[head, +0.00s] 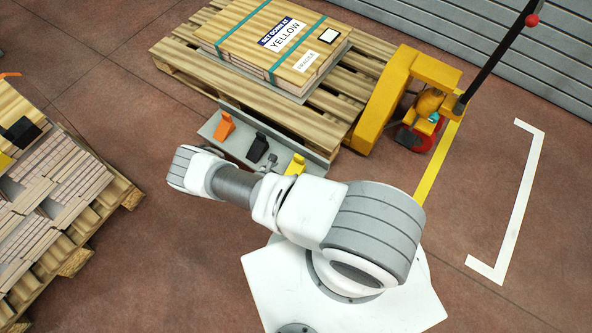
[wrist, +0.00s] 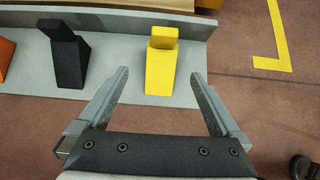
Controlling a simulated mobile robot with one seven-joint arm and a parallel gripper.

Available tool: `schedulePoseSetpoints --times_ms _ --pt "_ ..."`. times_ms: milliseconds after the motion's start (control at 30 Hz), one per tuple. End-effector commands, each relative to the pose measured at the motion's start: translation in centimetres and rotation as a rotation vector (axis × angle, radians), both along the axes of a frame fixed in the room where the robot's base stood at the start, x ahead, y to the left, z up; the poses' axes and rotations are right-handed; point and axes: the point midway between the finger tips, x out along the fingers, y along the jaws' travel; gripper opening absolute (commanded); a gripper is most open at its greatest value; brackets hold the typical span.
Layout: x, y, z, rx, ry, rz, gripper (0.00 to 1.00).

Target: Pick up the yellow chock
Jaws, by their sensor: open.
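The yellow chock (wrist: 161,66) is a wedge with a raised block at its back, standing on a grey metal shelf (wrist: 120,87). In the head view only its top (head: 296,164) shows above my white arm. My gripper (wrist: 158,78) is open and empty in the wrist view. Its two fingers point toward the shelf, and the yellow chock appears between and slightly beyond the fingertips. I cannot tell the exact height of the fingers above the shelf.
A black chock (wrist: 69,57) and an orange chock (head: 224,126) stand left of the yellow one. A wooden pallet (head: 335,105) with a crate is behind the shelf. A yellow pallet jack (head: 380,108) stands to the right. Another loaded pallet (head: 128,195) is at the left.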

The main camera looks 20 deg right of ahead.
Motion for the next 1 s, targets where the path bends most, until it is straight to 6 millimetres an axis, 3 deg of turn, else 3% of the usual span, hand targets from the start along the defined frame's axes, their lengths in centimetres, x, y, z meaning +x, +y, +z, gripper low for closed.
schedulePoseSetpoints --times_ms 33,200,567,833,1000 --pt "0.4 -0.8 -1.4 0.000 -0.001 -0.002 1.00" --pt "1.8 -2.7 -3.8 0.002 -0.001 -0.003 1.00" --pt "2.6 -4.1 -5.2 0.002 -0.001 -0.001 1.00" --pt "3.3 -5.9 -8.2 0.001 -0.001 -0.003 1.00" --pt "3.9 -6.7 -9.0 0.002 0.001 -0.002 1.00"
